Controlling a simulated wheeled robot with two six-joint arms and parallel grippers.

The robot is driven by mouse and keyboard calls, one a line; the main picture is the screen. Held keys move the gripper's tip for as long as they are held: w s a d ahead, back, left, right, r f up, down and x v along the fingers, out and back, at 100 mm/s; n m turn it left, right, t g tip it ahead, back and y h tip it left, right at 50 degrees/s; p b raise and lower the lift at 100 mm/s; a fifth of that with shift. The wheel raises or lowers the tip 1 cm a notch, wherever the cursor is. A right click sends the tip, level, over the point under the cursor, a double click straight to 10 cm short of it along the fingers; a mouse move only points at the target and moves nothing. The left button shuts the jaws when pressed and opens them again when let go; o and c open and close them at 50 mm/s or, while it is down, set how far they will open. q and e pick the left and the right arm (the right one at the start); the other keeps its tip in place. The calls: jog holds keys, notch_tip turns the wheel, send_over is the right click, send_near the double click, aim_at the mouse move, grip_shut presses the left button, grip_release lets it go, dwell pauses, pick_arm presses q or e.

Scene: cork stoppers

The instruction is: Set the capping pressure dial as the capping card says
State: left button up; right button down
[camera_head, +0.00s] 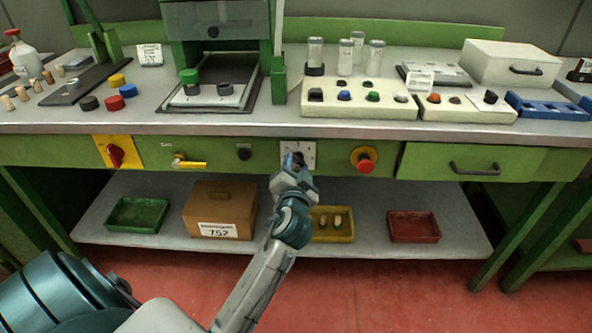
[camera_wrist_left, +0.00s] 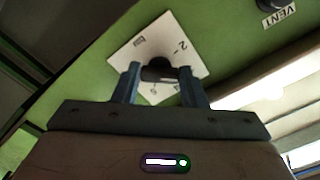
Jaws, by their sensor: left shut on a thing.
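The pressure dial is a dark knob (camera_wrist_left: 160,73) on a white square plate (camera_wrist_left: 130,48) on the green front panel. The plate also shows in the head view (camera_head: 311,155), with the knob mostly hidden by my gripper. The plate carries marks, among them a "2"; the rest is hard to read. My left gripper (camera_head: 293,160) is at the dial, its two fingers shut on the knob, as the left wrist view (camera_wrist_left: 162,80) shows. A small white card (camera_head: 150,55) stands at the back left of the bench; its text is too small to read. My right gripper is not in view.
On the panel sit a red switch on a yellow plate (camera_head: 115,154), a yellow lever (camera_head: 188,163), a black knob (camera_head: 244,152) and a red button (camera_head: 364,160). A drawer handle (camera_head: 474,169) sticks out at the right.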

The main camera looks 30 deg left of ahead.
pick_arm(q)
jog(key=shift+f, duration=0.15)
dwell(0.3)
jog(key=o, duration=1)
jog(key=v, duration=1.1)
jog(key=shift+a, duration=0.1)
